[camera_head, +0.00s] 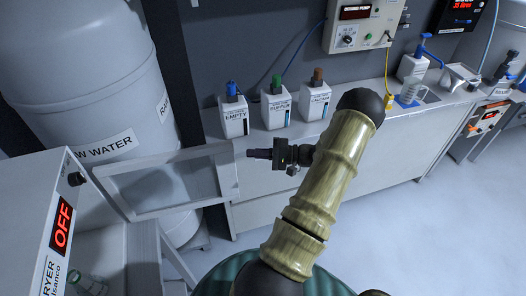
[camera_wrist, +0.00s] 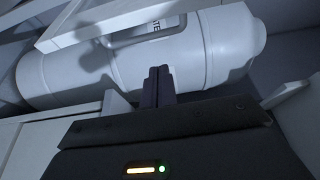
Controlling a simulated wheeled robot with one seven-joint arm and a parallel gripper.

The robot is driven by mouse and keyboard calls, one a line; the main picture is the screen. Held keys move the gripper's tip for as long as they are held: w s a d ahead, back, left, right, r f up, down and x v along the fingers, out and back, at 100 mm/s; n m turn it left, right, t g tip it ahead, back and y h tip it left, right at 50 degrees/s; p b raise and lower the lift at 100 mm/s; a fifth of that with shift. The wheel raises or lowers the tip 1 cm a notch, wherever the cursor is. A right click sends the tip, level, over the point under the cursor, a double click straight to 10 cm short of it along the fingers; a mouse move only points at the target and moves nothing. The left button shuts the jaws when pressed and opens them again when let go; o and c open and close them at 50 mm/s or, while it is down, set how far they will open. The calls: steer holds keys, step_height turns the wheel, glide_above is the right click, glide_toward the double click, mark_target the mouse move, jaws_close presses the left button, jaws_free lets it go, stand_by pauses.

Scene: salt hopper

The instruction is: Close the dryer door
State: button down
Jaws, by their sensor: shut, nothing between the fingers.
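The dryer (camera_head: 62,215) stands at the lower left in the head view, with a red OFF display. Its door (camera_head: 228,172), a white frame around a clear pane, stands open, swung out to the right in front of the water tank. My gripper (camera_head: 252,153) is shut and empty, its fingertips just right of the door's free edge. I cannot tell whether they touch it. In the wrist view the closed fingers (camera_wrist: 158,78) point toward the tank, and a pale frame, apparently the door (camera_wrist: 105,22), crosses the top.
The raw water tank (camera_head: 85,75) stands behind the door. The bench (camera_head: 270,195) behind my arm carries three labelled bottles (camera_head: 278,108) and a wall-mounted control box (camera_head: 362,25) hangs above it. A glass vessel (camera_head: 88,285) sits below the dryer's front. Floor at the right is clear.

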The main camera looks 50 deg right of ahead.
steer(key=a+p, duration=0.2)
steer(key=w+a+p, duration=0.1)
steer(key=a+p, duration=0.2)
steer(key=shift+w+a, duration=0.1)
steer(key=shift+a, duration=0.2)
